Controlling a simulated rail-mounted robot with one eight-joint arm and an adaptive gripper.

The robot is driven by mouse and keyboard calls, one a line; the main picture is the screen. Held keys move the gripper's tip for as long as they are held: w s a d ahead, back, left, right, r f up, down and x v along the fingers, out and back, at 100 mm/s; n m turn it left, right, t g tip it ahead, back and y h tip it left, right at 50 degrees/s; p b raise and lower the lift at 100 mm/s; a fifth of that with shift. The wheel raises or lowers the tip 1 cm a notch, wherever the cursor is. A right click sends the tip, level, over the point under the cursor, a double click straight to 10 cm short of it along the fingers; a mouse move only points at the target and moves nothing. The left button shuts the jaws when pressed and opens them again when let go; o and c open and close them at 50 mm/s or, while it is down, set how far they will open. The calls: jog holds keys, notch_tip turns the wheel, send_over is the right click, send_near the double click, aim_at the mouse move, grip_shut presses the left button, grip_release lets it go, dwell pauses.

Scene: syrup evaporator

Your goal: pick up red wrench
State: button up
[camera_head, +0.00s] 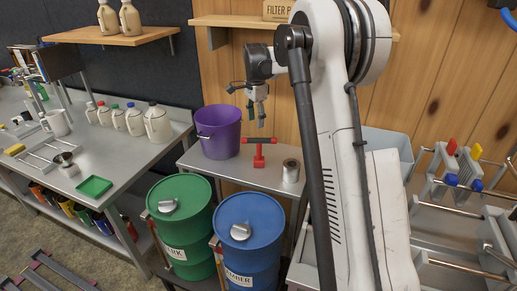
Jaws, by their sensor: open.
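A red T-shaped tool (259,153), which looks like the red wrench, stands upright on the grey side table between a purple bucket and a metal can. Its crossbar is at the top. My gripper (256,116) hangs above it, pointing down, with its fingers apart and nothing between them. A small gap shows between the fingertips and the crossbar.
The purple bucket (219,131) stands close on the left and the metal can (291,171) on the right. A green drum (181,225) and a blue drum (248,235) stand in front. A shelf (235,21) is above. A workbench (120,160) holds several jugs.

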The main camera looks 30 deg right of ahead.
aim_at(258, 139)
jog(key=shift+w+d+f+m, duration=0.5)
jog(key=shift+w+d+f, duration=0.45)
jog(key=shift+f, duration=0.45)
notch_tip(258, 139, down, 8)
jog(key=shift+f, duration=0.2)
jog(key=shift+d+f+b, duration=0.15)
jog(key=shift+f, duration=1.15)
jog(key=shift+d+f+b, duration=0.1)
jog(key=shift+f+b, duration=0.05)
jog(key=shift+f, duration=1.1)
grip_shut()
